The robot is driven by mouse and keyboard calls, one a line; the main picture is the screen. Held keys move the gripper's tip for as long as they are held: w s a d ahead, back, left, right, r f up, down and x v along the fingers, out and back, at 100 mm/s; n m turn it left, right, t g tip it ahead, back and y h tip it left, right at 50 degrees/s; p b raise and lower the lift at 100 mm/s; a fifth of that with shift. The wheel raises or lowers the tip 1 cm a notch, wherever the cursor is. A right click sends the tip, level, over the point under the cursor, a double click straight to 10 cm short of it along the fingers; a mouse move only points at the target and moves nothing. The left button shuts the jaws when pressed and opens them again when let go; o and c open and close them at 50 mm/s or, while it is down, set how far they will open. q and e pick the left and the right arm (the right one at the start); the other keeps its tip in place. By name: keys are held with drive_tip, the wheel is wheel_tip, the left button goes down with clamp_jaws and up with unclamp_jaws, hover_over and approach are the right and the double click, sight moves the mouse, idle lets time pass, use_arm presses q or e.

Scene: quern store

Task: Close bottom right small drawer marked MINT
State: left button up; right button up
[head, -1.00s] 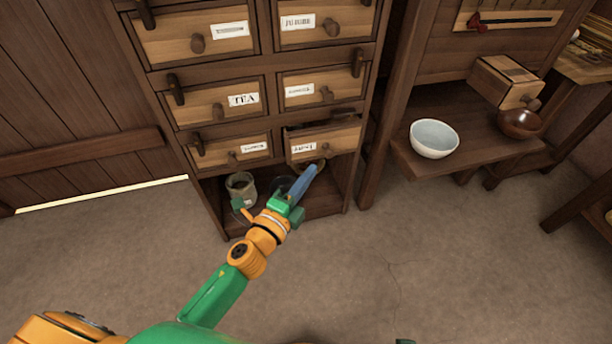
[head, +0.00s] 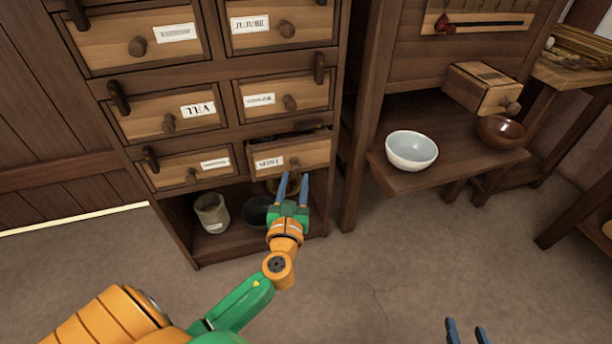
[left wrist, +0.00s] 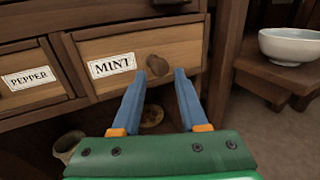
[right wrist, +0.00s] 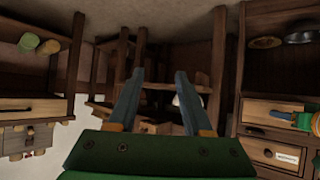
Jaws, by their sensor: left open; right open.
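The MINT drawer (head: 268,157) is the bottom right small drawer of the cabinet in the head view. It stands pulled out, with a dark gap above its front. It also shows in the left wrist view (left wrist: 118,84), with its round wooden knob (left wrist: 157,65). My left gripper (head: 292,184) is open just in front of and below the drawer front. In the left wrist view its blue fingers point at the knob, which lies between their tips in the picture; contact cannot be told. My right gripper (head: 467,330) is open and empty at the lower right, away from the cabinet.
Under the drawers, an open shelf holds a jar (head: 211,213) and a dark bowl (head: 257,211). The PEPPER drawer (left wrist: 30,80) is to the left. A white bowl (head: 411,151), a brown bowl (head: 503,131) and a small wooden box (head: 482,88) are on the right. Open floor lies in front.

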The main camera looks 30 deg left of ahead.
sight(291, 162)
use_arm(q)
drive_tip(key=x, duration=0.3)
use_arm(e)
drive_tip(key=w+r+t, duration=0.1)
drive_tip(key=r+t, duration=0.1)
drive_tip(key=r, duration=0.1)
drive_tip(key=w+a+r, duration=0.1)
drive_tip(key=shift+w+a+r+t+y, duration=0.1)
drive_tip(key=shift+w+r+t+y, duration=0.2)
drive_tip(key=shift+t+y, duration=0.1)
use_arm(q)
clamp_jaws()
idle(0.7)
drive_tip(key=w+a, duration=0.2)
drive_tip(key=a, duration=0.1)
drive_tip(key=shift+w, duration=0.25)
drive_tip(key=shift+r, duration=0.25)
use_arm(e)
drive_tip(key=shift+s+r, duration=0.1)
